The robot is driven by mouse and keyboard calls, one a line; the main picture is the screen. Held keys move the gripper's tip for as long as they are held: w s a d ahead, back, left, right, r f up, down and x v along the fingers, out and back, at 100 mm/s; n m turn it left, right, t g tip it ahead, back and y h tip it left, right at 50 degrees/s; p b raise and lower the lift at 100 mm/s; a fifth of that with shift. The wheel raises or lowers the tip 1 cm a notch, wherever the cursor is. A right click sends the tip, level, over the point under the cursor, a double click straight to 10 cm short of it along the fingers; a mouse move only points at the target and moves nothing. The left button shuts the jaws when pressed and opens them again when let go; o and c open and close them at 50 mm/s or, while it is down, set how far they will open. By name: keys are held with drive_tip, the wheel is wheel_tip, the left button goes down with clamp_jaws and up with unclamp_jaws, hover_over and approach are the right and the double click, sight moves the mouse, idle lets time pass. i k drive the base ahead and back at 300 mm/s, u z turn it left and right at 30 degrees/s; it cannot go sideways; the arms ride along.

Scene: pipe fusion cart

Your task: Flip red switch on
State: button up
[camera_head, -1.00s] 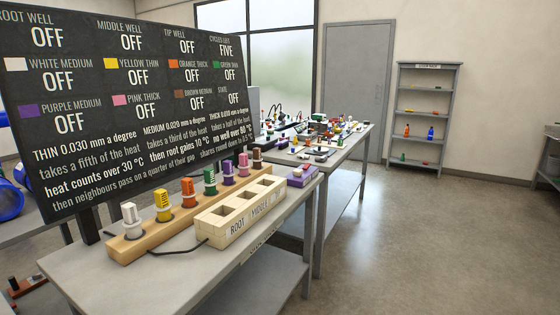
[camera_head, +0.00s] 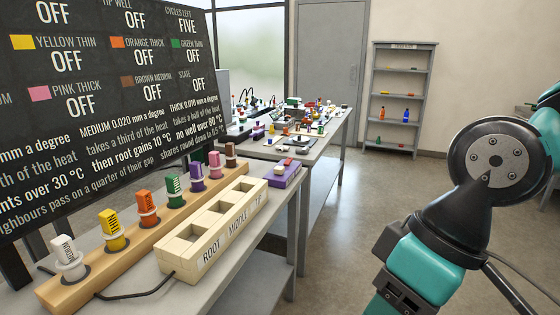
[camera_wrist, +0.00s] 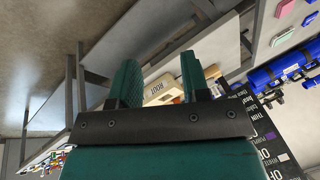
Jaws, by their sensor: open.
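Many small coloured parts, some reddish, stand on the back bench (camera_head: 338,124), too small to tell apart. My gripper (camera_wrist: 158,66) shows in the wrist view with its green fingers apart and nothing held between them. The block marked ROOT (camera_wrist: 157,90) shows beyond the fingers. My arm stands at the right in the head view.
A wooden rail (camera_head: 100,270) holds several coloured plugs beside the three-well block (camera_head: 192,262), with a cable at the front. A dark board (camera_head: 100,130) reading OFF stands behind them. A grey shelf (camera_head: 403,100) is at the far wall. Open floor lies right of the benches.

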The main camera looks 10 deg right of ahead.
sight(288, 162)
drive_tip(key=z, duration=0.1)
drive_tip(key=i, duration=2.25)
drive_tip(key=u, duration=0.25)
